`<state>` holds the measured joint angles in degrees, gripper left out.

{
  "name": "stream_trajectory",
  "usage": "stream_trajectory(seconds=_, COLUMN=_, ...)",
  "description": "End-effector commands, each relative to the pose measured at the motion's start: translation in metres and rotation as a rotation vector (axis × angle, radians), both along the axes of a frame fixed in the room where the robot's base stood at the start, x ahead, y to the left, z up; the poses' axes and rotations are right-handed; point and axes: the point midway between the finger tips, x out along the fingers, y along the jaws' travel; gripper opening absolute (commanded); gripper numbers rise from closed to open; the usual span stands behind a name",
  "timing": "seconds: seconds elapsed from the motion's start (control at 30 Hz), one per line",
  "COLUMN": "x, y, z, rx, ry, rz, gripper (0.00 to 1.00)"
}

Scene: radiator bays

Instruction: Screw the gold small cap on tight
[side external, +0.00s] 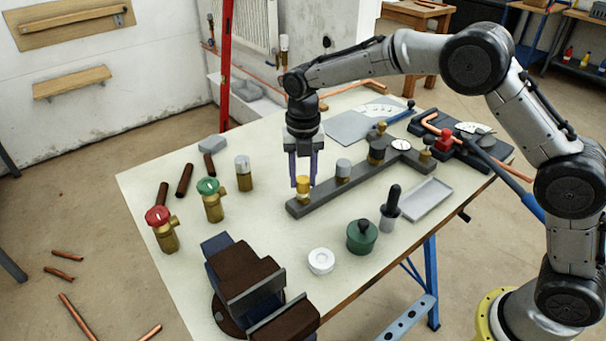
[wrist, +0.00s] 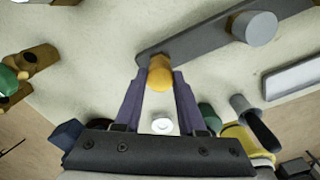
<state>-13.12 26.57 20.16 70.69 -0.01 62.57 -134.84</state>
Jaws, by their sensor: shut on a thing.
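The gold small cap (side external: 303,183) sits at the near-left end of the grey manifold bar (side external: 325,199), on a brass fitting. My gripper (side external: 303,184) points straight down over it, with its purple fingers on both sides of the cap. In the wrist view the gold cap (wrist: 160,77) lies between the two fingertips (wrist: 160,75), and the gripper is shut on it. The thread under the cap is hidden, so I cannot tell how far it is screwed down.
Valves with green (side external: 208,186) and red (side external: 157,215) tops stand left. A vise (side external: 245,280), white ring (side external: 321,261) and green pot (side external: 362,237) are nearer.

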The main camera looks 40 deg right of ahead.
Motion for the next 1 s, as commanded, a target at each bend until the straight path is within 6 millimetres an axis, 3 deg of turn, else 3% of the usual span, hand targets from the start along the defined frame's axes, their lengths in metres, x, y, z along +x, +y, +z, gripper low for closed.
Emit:
stream_trajectory(seconds=0.1, x=0.000, y=0.000, z=0.000, rx=0.000, ry=0.000, rz=0.000, gripper=0.00)
stream_trajectory(seconds=0.13, x=0.000, y=0.000, z=0.000, rx=0.000, ry=0.000, rz=0.000, gripper=0.43)
stream_trajectory(seconds=0.3, x=0.000, y=0.000, z=0.000, rx=0.000, ry=0.000, rz=0.000, gripper=0.73)
stream_trajectory(seconds=0.67, x=0.000, y=0.000, z=0.003, rx=0.000, ry=-0.001, rz=0.000, gripper=0.74)
stream_trajectory(seconds=0.83, x=0.001, y=0.000, z=0.024, rx=0.001, ry=-0.003, rz=0.000, gripper=0.74)
stream_trajectory(seconds=1.0, x=0.001, y=0.000, z=0.060, rx=0.001, ry=-0.004, rz=0.000, gripper=0.74)
